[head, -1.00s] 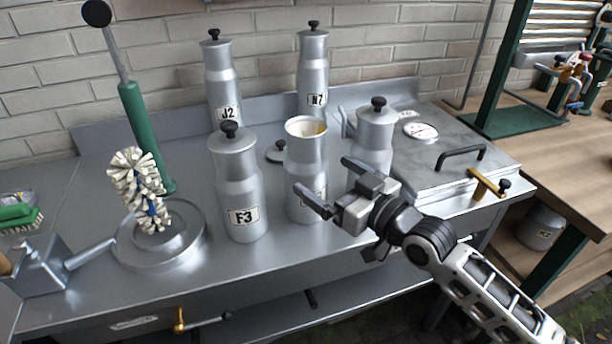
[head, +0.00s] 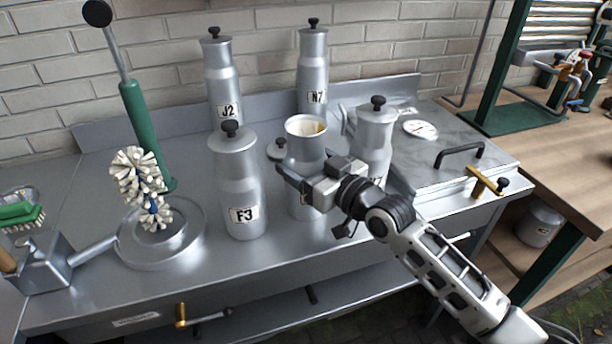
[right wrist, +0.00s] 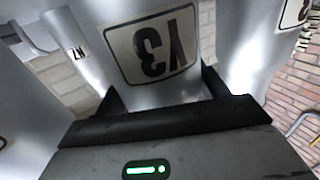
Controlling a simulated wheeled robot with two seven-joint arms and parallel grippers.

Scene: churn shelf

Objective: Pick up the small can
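My left gripper is out of view.
Tall lidded cans J2 (head: 222,85) and N7 (head: 312,75) stand behind. A brush (head: 140,180) and a round metal dish (head: 165,245) are left. A marble-look box (head: 445,165) is right.

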